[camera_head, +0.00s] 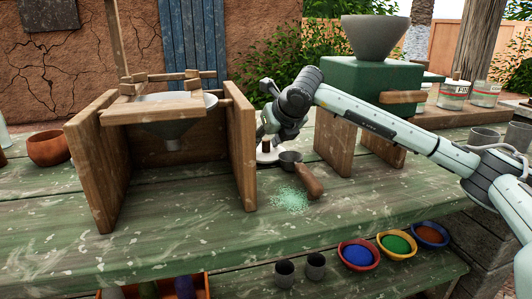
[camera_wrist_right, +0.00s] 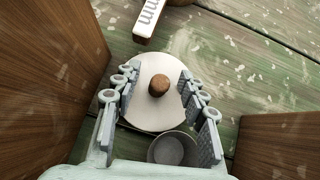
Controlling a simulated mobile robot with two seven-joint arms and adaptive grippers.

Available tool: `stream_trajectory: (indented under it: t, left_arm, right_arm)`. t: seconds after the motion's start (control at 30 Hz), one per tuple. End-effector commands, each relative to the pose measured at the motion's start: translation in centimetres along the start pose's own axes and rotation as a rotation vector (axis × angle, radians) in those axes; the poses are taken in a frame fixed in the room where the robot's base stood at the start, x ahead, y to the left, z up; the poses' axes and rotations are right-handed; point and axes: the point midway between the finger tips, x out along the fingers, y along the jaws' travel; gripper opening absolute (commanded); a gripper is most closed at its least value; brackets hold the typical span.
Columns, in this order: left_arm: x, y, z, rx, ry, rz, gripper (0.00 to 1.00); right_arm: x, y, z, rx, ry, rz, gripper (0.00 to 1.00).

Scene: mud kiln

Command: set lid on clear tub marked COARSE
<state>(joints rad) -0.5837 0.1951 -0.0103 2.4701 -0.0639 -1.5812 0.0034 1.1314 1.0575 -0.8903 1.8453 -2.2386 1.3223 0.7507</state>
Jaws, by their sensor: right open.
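A pale round lid with a brown knob (camera_wrist_right: 158,85) lies on the green bench. In the head view the lid (camera_head: 268,156) sits just right of the wooden frame. My right gripper (camera_head: 267,136) is over it, pointing down. In the right wrist view its open fingers (camera_wrist_right: 157,88) stand on both sides of the knob, holding nothing. Two clear tubs with pale labels stand on the ledge at right: one (camera_head: 453,96) has a label seemingly starting with F, the other (camera_head: 485,94) is hard to read. I cannot make out COARSE. My left gripper is out of view.
A wooden frame (camera_head: 242,145) holding a funnel stands close left of my gripper. A green hopper stand (camera_head: 368,85) is at right. A scoop with a wooden handle (camera_head: 309,181) and green grains (camera_head: 290,199) lie close by. Coloured bowls (camera_head: 358,255) sit lower front.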

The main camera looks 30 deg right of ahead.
Motion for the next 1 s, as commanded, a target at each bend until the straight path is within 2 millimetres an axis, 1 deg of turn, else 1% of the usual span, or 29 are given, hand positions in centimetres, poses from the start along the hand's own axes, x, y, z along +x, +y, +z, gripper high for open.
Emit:
stream_trajectory:
  t: [0.07,0.1,0.4,0.43,0.67,0.77,0.87,1.0]
  left_arm:
    - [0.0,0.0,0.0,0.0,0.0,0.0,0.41]
    - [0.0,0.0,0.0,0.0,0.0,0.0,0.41]
    - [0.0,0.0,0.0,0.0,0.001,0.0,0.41]
    - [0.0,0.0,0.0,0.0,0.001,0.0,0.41]
    - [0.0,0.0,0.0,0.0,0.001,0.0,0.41]
    - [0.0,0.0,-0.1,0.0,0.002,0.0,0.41]
    - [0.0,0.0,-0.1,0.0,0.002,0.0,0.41]
    - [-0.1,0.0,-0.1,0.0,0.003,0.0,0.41]
  right_arm:
    - [0.0,0.0,0.0,0.0,0.0,0.0,0.42]
    - [0.0,0.0,0.0,0.0,0.0,0.0,0.4]
    - [0.0,0.0,0.0,0.001,0.0,-0.001,0.03]
    - [0.0,0.0,0.0,0.001,0.0,-0.001,0.0]
    - [-0.1,0.0,0.0,0.001,0.0,-0.001,0.0]
    - [-0.3,0.0,0.3,0.001,-0.002,-0.001,0.0]
    - [-1.2,0.0,1.2,0.001,-0.004,0.001,0.0]
    - [-3.2,0.0,3.3,0.002,-0.006,0.001,0.0]
